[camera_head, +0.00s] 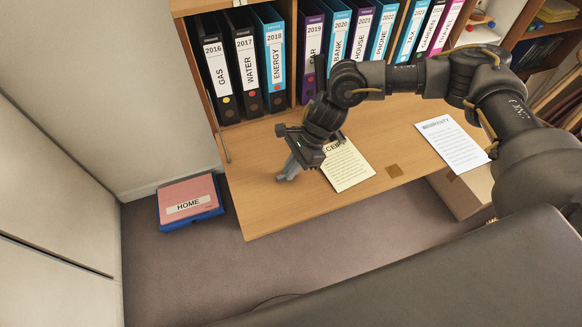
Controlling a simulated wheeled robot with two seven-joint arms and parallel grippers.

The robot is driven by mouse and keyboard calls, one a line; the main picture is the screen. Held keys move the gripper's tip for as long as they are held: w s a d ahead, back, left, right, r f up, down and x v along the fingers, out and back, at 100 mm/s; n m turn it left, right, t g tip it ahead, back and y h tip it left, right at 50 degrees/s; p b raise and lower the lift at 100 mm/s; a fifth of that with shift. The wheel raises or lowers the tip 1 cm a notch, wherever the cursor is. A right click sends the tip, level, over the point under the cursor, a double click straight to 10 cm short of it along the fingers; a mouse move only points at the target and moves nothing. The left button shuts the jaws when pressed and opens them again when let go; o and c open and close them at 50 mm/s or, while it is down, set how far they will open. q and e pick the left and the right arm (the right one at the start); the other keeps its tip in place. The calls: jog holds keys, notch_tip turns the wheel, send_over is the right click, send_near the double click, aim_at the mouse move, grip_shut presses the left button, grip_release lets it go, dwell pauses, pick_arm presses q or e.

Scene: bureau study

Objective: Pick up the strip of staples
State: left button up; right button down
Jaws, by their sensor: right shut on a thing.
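My right gripper (287,175) reaches in from the right and points down at the left part of the wooden desk flap, just left of a cream printed sheet (347,167). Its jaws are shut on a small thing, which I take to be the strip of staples. The strip itself cannot be told apart from the grey fingertips at this size. Whether it still touches the wood is unclear. My left gripper is not in view.
The wooden desk flap (260,205) is bare at its front left. Labelled binders (272,60) stand behind it. A pink and blue HOME file (188,190) lies on the floor.

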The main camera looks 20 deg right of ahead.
jog(key=shift+r, duration=0.1)
jog(key=shift+r+p, duration=1)
jog(key=shift+r, duration=1.9)
